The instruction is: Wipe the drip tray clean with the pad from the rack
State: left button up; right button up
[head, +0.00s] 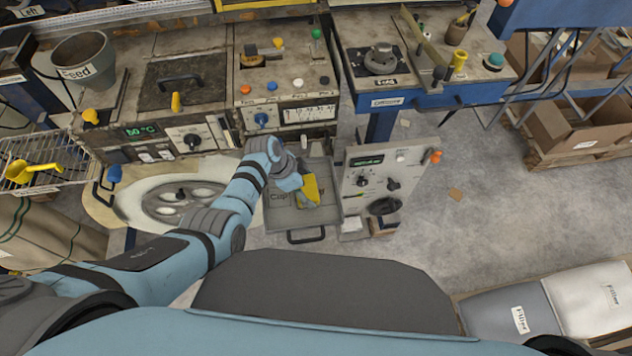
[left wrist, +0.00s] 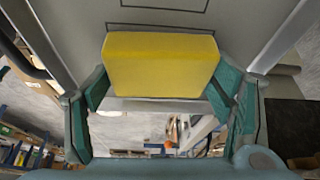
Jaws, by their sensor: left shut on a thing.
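The drip tray (head: 283,221) is a shallow grey pan with a dark front handle, low between the machine and the control panel. My left gripper (head: 305,190) is over the tray and shut on the yellow pad (head: 311,189). In the left wrist view the pad (left wrist: 160,65) is held between the two green fingers, in front of a grey surface with dark outlines. I cannot tell whether the pad touches the tray floor. My arm hides part of the tray's left side. My right gripper is not in view.
A control panel (head: 374,182) stands close at the tray's right. A round white plate (head: 175,200) is at its left. A wire rack (head: 70,165) with a yellow scoop (head: 35,172) is at the far left. Cardboard boxes (head: 570,125) stand far right; the floor between is mostly clear.

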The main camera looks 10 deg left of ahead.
aim_at(293, 195)
pick_arm(q)
jog(key=shift+s+a+f+p, duration=0.1)
jog(key=shift+s+a, duration=0.15)
jog(key=shift+a, duration=0.55)
jog(key=shift+s+a+f+p, duration=0.1)
jog(key=shift+s+a, duration=0.2)
jog(key=shift+a, duration=0.55)
jog(key=shift+s+a+p, duration=0.1)
jog(key=shift+s+a, duration=0.15)
jog(key=shift+a, duration=0.55)
jog(key=r, duration=0.5)
jog(key=shift+w+r, duration=0.2)
jog(key=shift+r, duration=0.35)
jog(key=shift+r, duration=1.5)
